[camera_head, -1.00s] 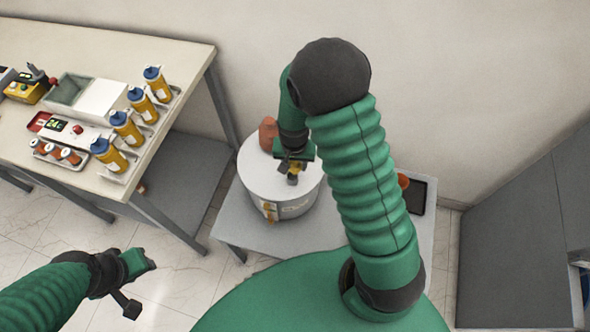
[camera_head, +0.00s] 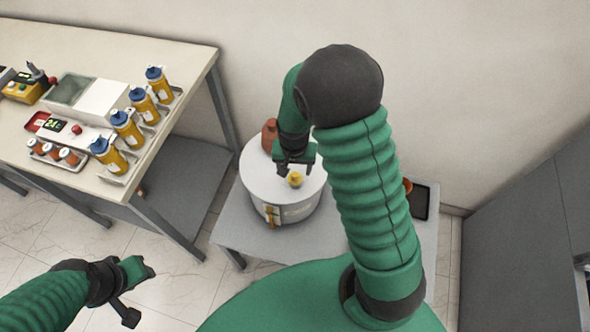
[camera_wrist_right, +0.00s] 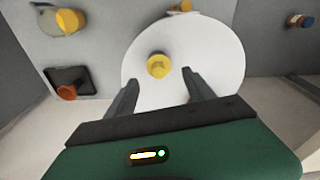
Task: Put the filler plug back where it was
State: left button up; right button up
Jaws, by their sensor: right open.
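The yellow filler plug (camera_head: 295,180) sits upright on the white lid of the round transformer tank (camera_head: 260,183). It also shows in the right wrist view (camera_wrist_right: 159,66), near the middle of the lid (camera_wrist_right: 215,60). My right gripper (camera_head: 297,170) is open and empty just behind and above the plug. In the right wrist view its two fingers (camera_wrist_right: 160,84) are spread wide, and the plug is beyond their tips, touching neither. My left gripper (camera_head: 138,275) hangs over the floor at the lower left, far from the tank; its jaw opening is unclear.
A brown bushing (camera_head: 269,133) stands at the tank's back edge. A yellow tap (camera_head: 272,213) is on its front side. Several yellow bottles (camera_head: 128,130) stand on the left bench.

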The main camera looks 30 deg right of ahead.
aim_at(295, 182)
notch_tip(295, 182, up, 9)
jog(key=s, duration=0.1)
jog(key=s+a+n+t, duration=0.1)
jog(key=s+a+n, duration=0.6)
jog(key=s, duration=0.1)
jog(key=shift+r+n+t+y, duration=0.25)
jog(key=shift+n+t+y, duration=0.05)
jog(key=shift+n+y, duration=0.1)
jog(key=shift+s, duration=0.1)
